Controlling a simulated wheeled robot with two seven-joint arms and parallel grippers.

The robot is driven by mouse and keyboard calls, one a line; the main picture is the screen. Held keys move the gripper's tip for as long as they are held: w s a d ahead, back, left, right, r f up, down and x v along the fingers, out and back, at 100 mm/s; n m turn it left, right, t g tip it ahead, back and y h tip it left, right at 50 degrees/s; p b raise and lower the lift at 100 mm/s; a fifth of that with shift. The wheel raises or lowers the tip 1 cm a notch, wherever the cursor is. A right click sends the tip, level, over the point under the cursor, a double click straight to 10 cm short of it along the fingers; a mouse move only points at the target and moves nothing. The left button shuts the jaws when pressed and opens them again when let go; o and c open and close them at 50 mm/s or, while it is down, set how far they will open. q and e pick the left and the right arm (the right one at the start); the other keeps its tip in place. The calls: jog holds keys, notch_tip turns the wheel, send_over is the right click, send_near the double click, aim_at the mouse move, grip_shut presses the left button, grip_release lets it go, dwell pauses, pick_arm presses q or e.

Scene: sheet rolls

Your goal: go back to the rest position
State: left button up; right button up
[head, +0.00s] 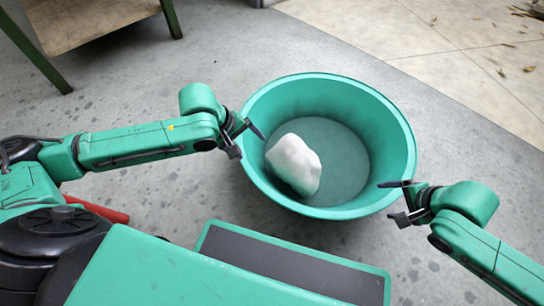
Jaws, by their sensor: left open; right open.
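A large round green tub (392,130) stands on the floor in the middle of the head view. A white rounded lump (294,164) lies inside it, towards the left of its bottom. My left gripper (247,140) is open at the tub's left rim, with one finger reaching over the rim and nothing between its fingers. My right gripper (392,199) is open at the tub's lower right rim, with one finger over the rim and nothing held. I cannot tell whether the fingers touch the rim.
A table or bench with green legs (80,22) stands at the upper left. Grey concrete floor (478,140) around the tub is mostly clear. Pale tiles (440,35) with scattered leaves lie at the upper right. A red cylindrical object (97,208) shows beside my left arm.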

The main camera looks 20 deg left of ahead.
jog(key=shift+v, duration=1.25)
